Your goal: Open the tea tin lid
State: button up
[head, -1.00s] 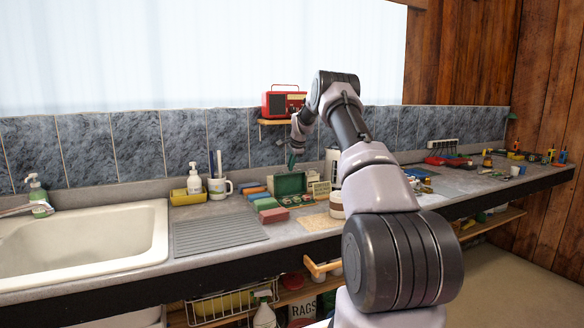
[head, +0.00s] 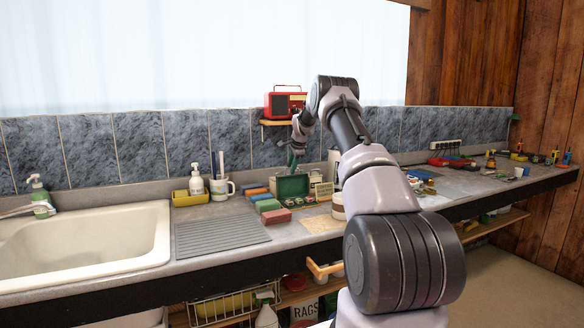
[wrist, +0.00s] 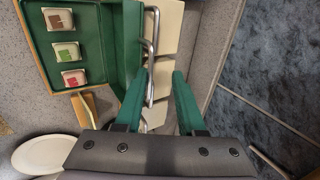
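The green tea tin (head: 292,187) stands on the counter in the head view. Its lid is up, showing a green inner face, with small packets in the compartments in front. In the wrist view the tin (wrist: 87,88) is at upper left, holding white packets with brown, green and red labels. The raised lid (wrist: 124,45) shows along its right side. My gripper (wrist: 160,80) has two green fingers spread apart with nothing clearly gripped between them. The left finger is close to the lid; I cannot tell whether they touch. In the head view my gripper (head: 292,158) is just above and behind the lid.
A metal wire rack (wrist: 151,50) with cream pieces is beside the lid. A white round dish (wrist: 45,154) is at lower left. Coloured blocks (head: 268,205) lie left of the tin, and a red radio (head: 285,104) sits on a shelf above. The tiled wall is close behind.

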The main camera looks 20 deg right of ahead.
jog(key=shift+r, duration=0.1)
jog(key=v, duration=1)
jog(key=shift+s+r, duration=0.15)
jog(key=shift+r, duration=0.1)
jog(key=s+a+r+n, duration=0.2)
jog(key=s+a+r, duration=0.35)
jog(key=s, duration=0.35)
jog(key=s+a+r+n, duration=0.3)
jog(key=s+a+r, duration=0.2)
jog(key=s+r, duration=0.25)
jog(key=s+a+r+n, duration=0.2)
jog(key=s+a+r, duration=0.35)
jog(key=s, duration=0.45)
jog(key=s+a+f+n+y, duration=0.1)
jog(key=s+a+f+n, duration=0.1)
jog(key=s, duration=1.2)
jog(key=s+a+f+n+t, duration=0.1)
jog(key=s+a+f+n, duration=0.2)
jog(key=s, duration=1)
jog(key=shift+s+a+f+n+y, duration=0.25)
jog(key=shift+s+a+n+y, duration=0.15)
jog(key=shift+a+n, duration=0.35)
